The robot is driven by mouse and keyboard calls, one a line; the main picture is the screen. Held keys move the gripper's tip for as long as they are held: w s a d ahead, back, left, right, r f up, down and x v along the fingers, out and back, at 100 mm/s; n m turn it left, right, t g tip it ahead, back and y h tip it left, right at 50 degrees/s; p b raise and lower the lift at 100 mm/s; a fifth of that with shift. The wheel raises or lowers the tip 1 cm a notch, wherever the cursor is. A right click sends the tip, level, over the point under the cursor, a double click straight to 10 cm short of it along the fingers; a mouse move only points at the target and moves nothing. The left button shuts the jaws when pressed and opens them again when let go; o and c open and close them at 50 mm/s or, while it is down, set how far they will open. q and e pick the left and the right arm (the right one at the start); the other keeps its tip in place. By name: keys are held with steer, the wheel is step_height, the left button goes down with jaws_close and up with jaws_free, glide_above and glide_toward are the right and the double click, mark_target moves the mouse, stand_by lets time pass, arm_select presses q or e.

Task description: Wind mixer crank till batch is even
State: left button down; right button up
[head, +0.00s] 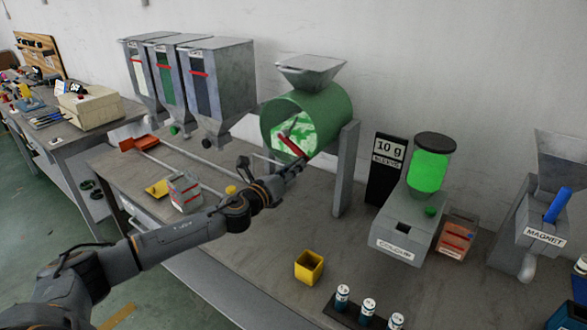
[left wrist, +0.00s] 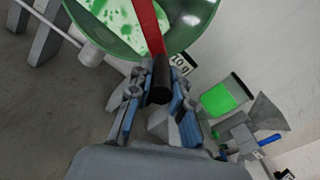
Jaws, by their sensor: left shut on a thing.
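The mixer is a green drum (head: 340,103) on grey posts with a grey hopper (head: 311,70) on top. Its round front face shows a batch (head: 317,124) of patchy green and pale white; the patches also show in the left wrist view (left wrist: 108,12). A red crank arm (head: 290,145) lies across the face and also shows in the left wrist view (left wrist: 149,28). My left gripper (head: 292,171) is at the crank's lower end. In the left wrist view its fingers (left wrist: 158,94) are shut around the dark crank handle (left wrist: 161,76). My right gripper is out of view.
A scale display (head: 388,154) reading 10 g and a colour doser (head: 403,243) with a green jar stand right of the mixer. A yellow cup (head: 309,267) and several small vials (head: 368,309) are near the front edge. Three hoppers (head: 219,80) stand at the left.

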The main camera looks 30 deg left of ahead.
arm_select(q)
steer(key=c, duration=1.2)
jaws_free()
steer(key=s, duration=1.2)
steer(key=shift+a, duration=0.45)
